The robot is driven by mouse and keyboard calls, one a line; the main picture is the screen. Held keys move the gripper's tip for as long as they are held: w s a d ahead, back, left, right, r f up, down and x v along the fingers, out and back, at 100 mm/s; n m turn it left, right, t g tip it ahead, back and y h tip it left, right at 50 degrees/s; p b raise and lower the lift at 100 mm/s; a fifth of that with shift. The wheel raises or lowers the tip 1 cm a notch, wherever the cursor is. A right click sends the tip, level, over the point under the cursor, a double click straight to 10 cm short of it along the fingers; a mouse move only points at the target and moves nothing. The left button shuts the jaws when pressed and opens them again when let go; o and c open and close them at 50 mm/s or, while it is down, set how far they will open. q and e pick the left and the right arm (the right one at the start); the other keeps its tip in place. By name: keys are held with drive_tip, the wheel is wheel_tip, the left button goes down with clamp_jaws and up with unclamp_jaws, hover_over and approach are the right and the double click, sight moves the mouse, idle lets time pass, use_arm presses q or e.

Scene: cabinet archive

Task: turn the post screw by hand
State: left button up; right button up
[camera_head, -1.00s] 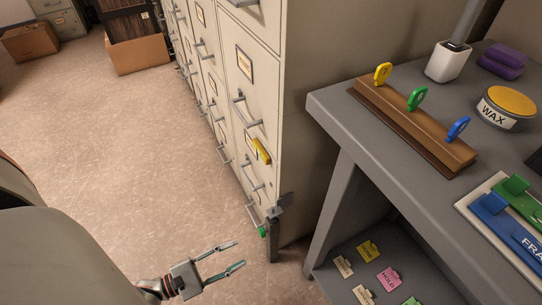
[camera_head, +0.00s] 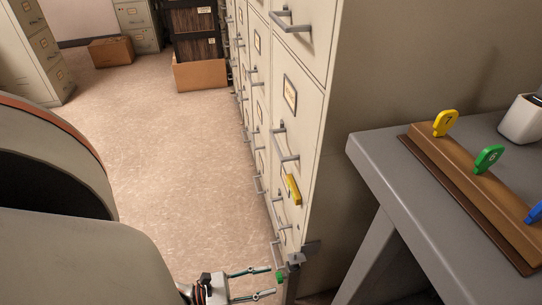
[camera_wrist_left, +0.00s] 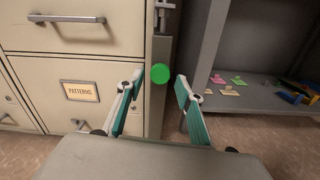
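The post screw has a round green head (camera_head: 279,277) on a short grey post (camera_head: 292,284) at the near bottom corner of the filing cabinet. My left gripper (camera_head: 269,281) is open, with its fingertips close to the green head. In the left wrist view the green head (camera_wrist_left: 160,73) shows between and just beyond the two open fingers (camera_wrist_left: 159,82). Nothing is held between the fingers. I cannot tell whether a finger touches the screw. My right gripper is not in view.
The beige filing cabinet (camera_head: 318,130) stands left of the post, with a yellow piece (camera_head: 292,189) on one drawer. A grey table (camera_head: 390,165) with a wooden key rack (camera_head: 470,195) stands to the right. Open floor (camera_head: 170,150) lies to the left.

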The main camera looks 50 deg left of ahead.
sight(282, 277)
use_arm(q)
drive_tip(key=shift+x, duration=1)
drive_tip(key=shift+w+d, duration=0.1)
drive_tip(key=shift+w, duration=0.05)
drive_tip(key=c, duration=0.8)
